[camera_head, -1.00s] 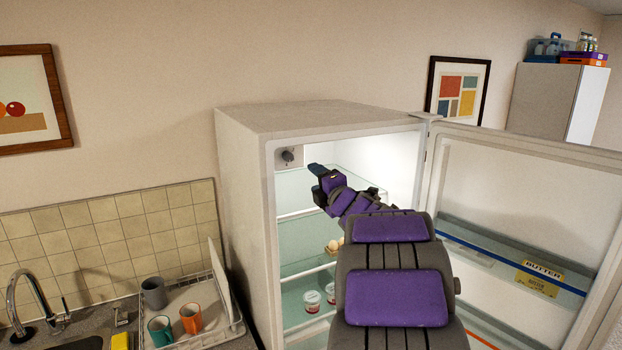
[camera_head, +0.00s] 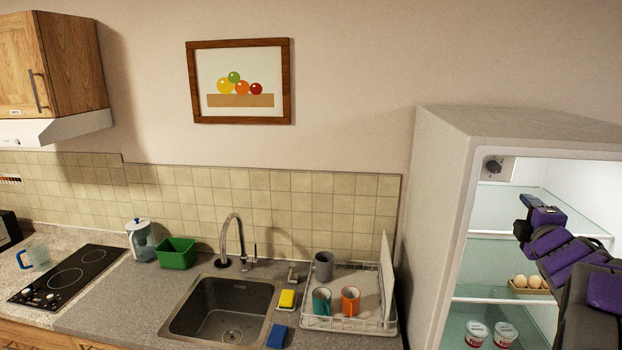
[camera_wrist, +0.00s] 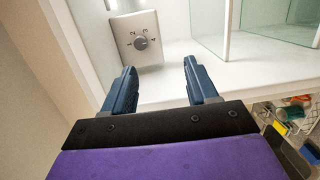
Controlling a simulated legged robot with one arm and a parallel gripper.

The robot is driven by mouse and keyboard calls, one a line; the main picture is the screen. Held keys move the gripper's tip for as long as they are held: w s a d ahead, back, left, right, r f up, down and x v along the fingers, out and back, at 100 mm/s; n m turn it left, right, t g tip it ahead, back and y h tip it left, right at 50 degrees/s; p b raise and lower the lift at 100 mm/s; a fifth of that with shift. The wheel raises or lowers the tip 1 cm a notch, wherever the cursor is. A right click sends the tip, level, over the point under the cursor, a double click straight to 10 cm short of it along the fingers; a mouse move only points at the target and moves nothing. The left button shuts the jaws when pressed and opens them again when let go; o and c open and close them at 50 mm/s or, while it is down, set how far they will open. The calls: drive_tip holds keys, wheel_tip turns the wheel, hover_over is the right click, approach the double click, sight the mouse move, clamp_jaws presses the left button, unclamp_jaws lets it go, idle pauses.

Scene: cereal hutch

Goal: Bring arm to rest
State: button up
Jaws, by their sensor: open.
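My gripper (camera_wrist: 160,88) is open and empty in the wrist view, its two blue fingers apart. In the head view my gripper (camera_head: 530,200) and purple arm reach into the open fridge (camera_head: 437,190) at the right, near its upper shelf. The fridge's temperature dial (camera_wrist: 141,42) is just beyond the fingertips in the wrist view; it also shows in the head view (camera_head: 493,166). I cannot tell the exact gap between fingers and dial. My arm hides part of the fridge's inside.
Eggs (camera_head: 531,282) and two white tubs (camera_head: 490,334) stand on lower glass shelves. Left of the fridge are a dish rack (camera_head: 388,325) with several cups, a sink (camera_head: 222,308), a green bin (camera_head: 176,253) and a hob (camera_head: 66,275). The fridge wall stands close beside my gripper.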

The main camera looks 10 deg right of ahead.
drive_tip(key=s+a+f+m+g+y+b, duration=0.1)
drive_tip(key=s+a+f+m+g+b, duration=0.45)
drive_tip(key=a+f, duration=0.6)
drive_tip(key=s+a+f+m+g+y+b, duration=0.1)
drive_tip(key=s+a+f+m+g+b, duration=0.2)
drive_tip(key=s+a+f+m+g, duration=0.85)
drive_tip(key=s+a+f+n+y+b, duration=0.1)
drive_tip(key=s+a+f+y+b, duration=0.1)
drive_tip(key=s+a+f, duration=0.5)
drive_tip(key=s+a+f+n+g+y+b, duration=0.1)
drive_tip(key=s+a+f+n+y+b, duration=0.1)
drive_tip(key=s+a+f, duration=0.6)
drive_tip(key=s+b, duration=0.1)
drive_tip(key=s, duration=0.4)
drive_tip(key=shift+a+f+y, duration=0.3)
drive_tip(key=shift+f, duration=0.05)
